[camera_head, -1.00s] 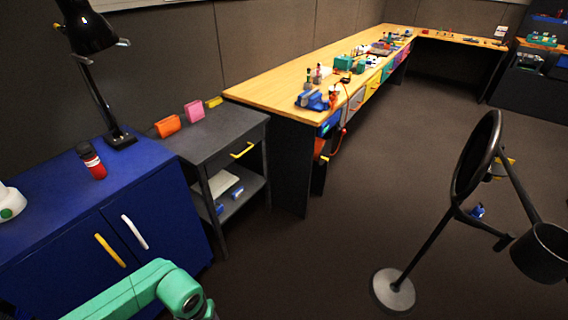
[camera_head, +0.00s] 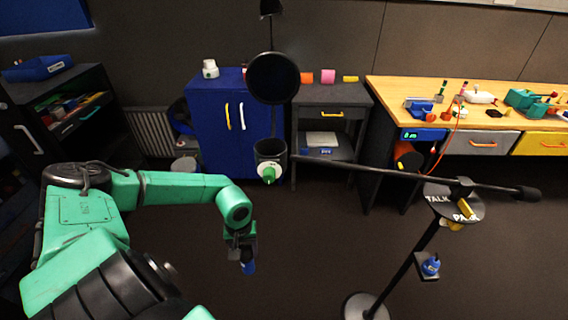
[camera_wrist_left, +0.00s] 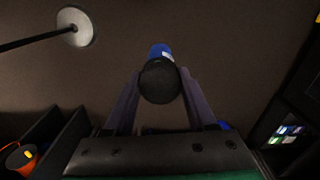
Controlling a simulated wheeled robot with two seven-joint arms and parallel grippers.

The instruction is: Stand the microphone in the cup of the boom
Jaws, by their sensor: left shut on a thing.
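My left gripper (camera_head: 245,250) hangs low in front of the blue cabinet, pointing down. It is shut on the microphone (camera_head: 249,267), whose blue end points down below the fingers. In the left wrist view the microphone (camera_wrist_left: 160,80) shows a round black head towards the camera and a blue end beyond, between the fingers. The boom (camera_head: 400,174) is a black bar running left from a floor stand. Its dark cup (camera_head: 269,151) is at the left end, above and right of my gripper, apart from it. The cup's inside is not clearly seen. My right gripper is not in view.
A black round screen (camera_head: 273,78) stands above the cup. A white part with a green knob (camera_head: 268,173) sits at the cup's underside. The stand's disc base (camera_head: 365,308) and a "TALK" plate (camera_head: 455,203) are at right. Floor around my gripper is clear.

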